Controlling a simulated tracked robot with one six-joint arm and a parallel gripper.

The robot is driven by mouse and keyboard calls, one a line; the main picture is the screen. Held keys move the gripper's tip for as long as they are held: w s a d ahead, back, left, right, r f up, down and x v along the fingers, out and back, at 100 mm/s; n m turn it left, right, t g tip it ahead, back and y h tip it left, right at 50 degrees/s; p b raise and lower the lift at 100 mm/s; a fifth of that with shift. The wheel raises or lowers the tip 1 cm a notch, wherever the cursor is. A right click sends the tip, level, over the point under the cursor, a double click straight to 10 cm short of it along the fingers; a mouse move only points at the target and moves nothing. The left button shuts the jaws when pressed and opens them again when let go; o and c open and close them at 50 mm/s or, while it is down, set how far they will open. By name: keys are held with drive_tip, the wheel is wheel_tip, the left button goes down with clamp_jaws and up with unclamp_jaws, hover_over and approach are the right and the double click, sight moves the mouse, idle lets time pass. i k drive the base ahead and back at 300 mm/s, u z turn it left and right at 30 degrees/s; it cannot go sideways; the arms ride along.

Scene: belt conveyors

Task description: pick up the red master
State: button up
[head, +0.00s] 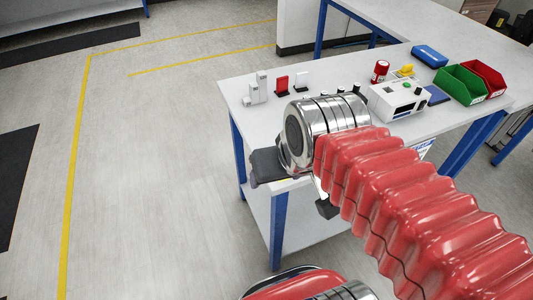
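Two red things stand on the white table, and I cannot tell for sure which is the red master. One is a small upright red block (282,84) on a dark base, towards the back left. The other is a red cylinder (380,71) with a white band, further right behind a white device. My gripper (322,205) is mostly hidden behind my own silver wrist and red bellows. Only dark parts of it show below the wrist, near the table's front left corner. It is apart from both red things, and its opening and anything between its fingers are hidden.
The white table (237,93) has blue legs. Grey stepped blocks (258,88) and a small white block (301,80) flank the red block. The white device (398,98), a green bin (460,85), a red bin (485,78) and a blue box (429,56) stand right. The floor at left is clear.

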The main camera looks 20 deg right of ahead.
sight(382, 67)
drive_tip(key=z, duration=1.4)
